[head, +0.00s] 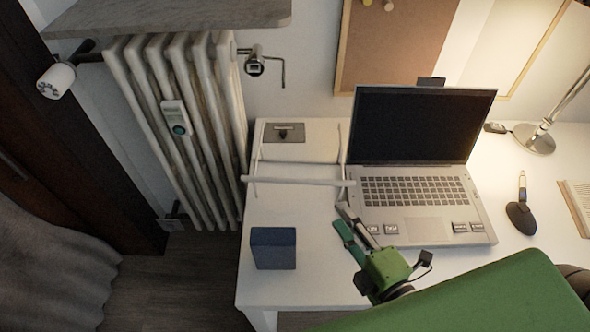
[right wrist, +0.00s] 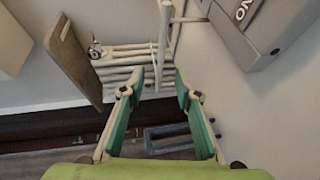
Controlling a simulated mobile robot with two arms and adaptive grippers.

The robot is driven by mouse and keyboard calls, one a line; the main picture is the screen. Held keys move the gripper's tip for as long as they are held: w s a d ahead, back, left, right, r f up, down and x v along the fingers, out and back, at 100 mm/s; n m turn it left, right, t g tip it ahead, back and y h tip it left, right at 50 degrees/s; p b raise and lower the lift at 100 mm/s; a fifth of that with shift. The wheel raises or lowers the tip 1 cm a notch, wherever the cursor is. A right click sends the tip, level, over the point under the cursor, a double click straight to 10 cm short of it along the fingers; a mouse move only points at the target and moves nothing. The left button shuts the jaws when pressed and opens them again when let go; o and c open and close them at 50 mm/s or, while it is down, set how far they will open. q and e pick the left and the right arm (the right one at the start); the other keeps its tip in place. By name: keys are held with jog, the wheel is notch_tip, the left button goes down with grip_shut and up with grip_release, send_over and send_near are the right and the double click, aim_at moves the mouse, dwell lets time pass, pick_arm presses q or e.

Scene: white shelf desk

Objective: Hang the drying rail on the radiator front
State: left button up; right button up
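The drying rail (head: 290,182) is a white frame of thin bars at the left of the desk, beside the laptop. Its long front bar runs across, and thin side arms reach back. In the right wrist view its bars (right wrist: 164,35) show just beyond my fingertips. My right gripper (head: 341,216) is open and empty, close in front of the bar's right end; its spread fingers (right wrist: 160,84) also show in the right wrist view. The white ribbed radiator (head: 185,120) stands left of the desk, with a small grey-green device (head: 176,118) on its front. My left gripper is out of view.
A laptop (head: 415,190) stands open right of the rail. A dark blue box (head: 273,248) sits near the desk's front left. A shelf (head: 170,14) overhangs the radiator. Bare desk (head: 310,225) lies between box and gripper.

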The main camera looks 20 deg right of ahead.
aim_at(315, 184)
jog(key=x, duration=0.9)
jog(key=shift+s+f+p, duration=0.1)
jog(key=shift+f+p, duration=0.15)
jog(key=shift+p, duration=0.15)
jog(key=shift+b+x, duration=0.3)
jog(key=shift+x, duration=2.45)
jog(key=shift+a+r, duration=0.1)
jog(key=shift+r, duration=0.05)
grip_shut()
